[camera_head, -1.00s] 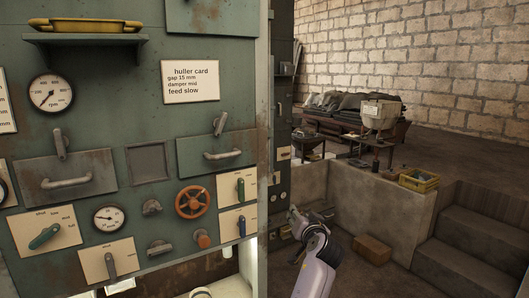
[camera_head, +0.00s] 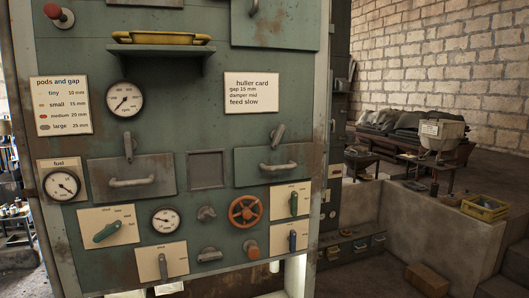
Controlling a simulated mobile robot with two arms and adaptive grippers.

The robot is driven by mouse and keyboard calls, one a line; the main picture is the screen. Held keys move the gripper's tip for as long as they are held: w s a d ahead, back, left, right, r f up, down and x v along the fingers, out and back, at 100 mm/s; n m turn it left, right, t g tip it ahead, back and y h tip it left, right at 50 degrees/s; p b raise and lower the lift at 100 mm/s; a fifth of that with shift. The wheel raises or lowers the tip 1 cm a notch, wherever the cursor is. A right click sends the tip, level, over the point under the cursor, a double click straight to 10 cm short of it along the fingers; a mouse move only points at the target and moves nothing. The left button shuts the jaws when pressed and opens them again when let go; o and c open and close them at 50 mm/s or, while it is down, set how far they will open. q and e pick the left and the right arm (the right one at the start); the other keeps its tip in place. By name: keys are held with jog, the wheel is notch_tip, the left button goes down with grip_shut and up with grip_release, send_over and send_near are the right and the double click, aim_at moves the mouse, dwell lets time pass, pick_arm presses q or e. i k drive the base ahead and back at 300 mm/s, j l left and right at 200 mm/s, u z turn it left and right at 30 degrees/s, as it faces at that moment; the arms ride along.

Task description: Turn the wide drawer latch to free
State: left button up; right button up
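Two drawers with bar handles are set in the green machine panel. The left drawer (camera_head: 105,172) has a grey latch (camera_head: 128,147) at its top edge, with its lever standing close to upright. The right drawer (camera_head: 250,172) has a similar latch (camera_head: 277,136) at its top edge, its lever tilted up to the right. Both drawers look closed, and I cannot tell for sure from their size which is the wide one. Neither of my grippers is in view.
The panel also carries a red handwheel (camera_head: 246,211), an rpm gauge (camera_head: 124,99), several lever switches, and a shelf (camera_head: 160,53) with a yellow tray (camera_head: 162,37). A yellow crate (camera_head: 484,208) sits on a low wall at the right. Floor shows between panel and wall.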

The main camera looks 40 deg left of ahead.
aim_at(277, 136)
jog(key=i+u, duration=0.15)
jog(key=u, duration=0.25)
jog(key=i+l+u, duration=0.1)
jog(key=u, duration=0.3)
jog(key=i+l+u, duration=0.1)
jog(key=l+u, duration=0.15)
jog(key=u, duration=0.15)
jog(key=i+l+u, duration=0.1)
jog(key=u, duration=0.3)
